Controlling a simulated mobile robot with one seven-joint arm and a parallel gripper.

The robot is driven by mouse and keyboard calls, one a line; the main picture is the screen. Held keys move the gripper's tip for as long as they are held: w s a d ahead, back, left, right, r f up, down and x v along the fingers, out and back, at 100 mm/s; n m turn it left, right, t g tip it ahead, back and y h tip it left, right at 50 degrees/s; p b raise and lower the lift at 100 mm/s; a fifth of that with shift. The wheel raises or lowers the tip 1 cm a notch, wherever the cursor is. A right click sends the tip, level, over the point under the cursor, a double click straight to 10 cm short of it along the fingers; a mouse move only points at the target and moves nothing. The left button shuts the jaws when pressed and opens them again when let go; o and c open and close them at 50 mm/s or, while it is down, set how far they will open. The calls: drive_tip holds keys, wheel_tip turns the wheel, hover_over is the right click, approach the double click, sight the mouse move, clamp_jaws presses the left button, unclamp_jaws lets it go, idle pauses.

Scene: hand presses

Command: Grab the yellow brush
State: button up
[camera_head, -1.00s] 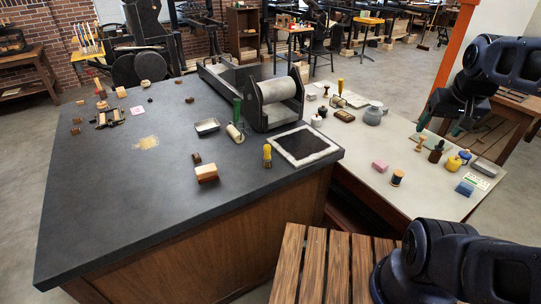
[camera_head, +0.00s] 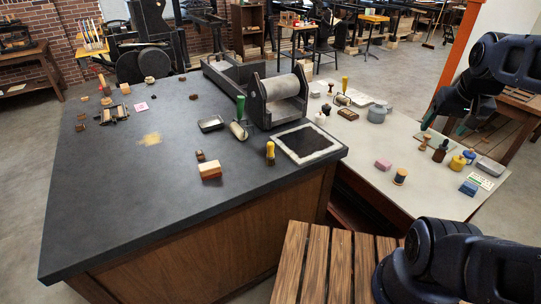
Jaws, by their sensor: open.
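A small upright thing with a yellow top and a dark lower part, which looks like the yellow brush (camera_head: 270,153), stands on the dark worktop (camera_head: 120,210) near its front right edge. It is just left of the black square slab with a pale border (camera_head: 305,143). My gripper (camera_head: 443,124) hangs at the right over the light side table (camera_head: 360,165), well to the right of the brush. It is open, with nothing seen between its fingers; the arm partly hides it.
A roller press (camera_head: 280,98) stands behind the slab. A green-handled roller (camera_head: 239,122) and a wood block (camera_head: 210,170) lie left of the brush. Bottles and a yellow pot (camera_head: 457,162) crowd the side table under my gripper. The worktop's left front is clear.

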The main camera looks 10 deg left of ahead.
drive_tip(key=shift+c, duration=0.4)
drive_tip(key=c, duration=0.4)
drive_tip(key=shift+o, duration=0.2)
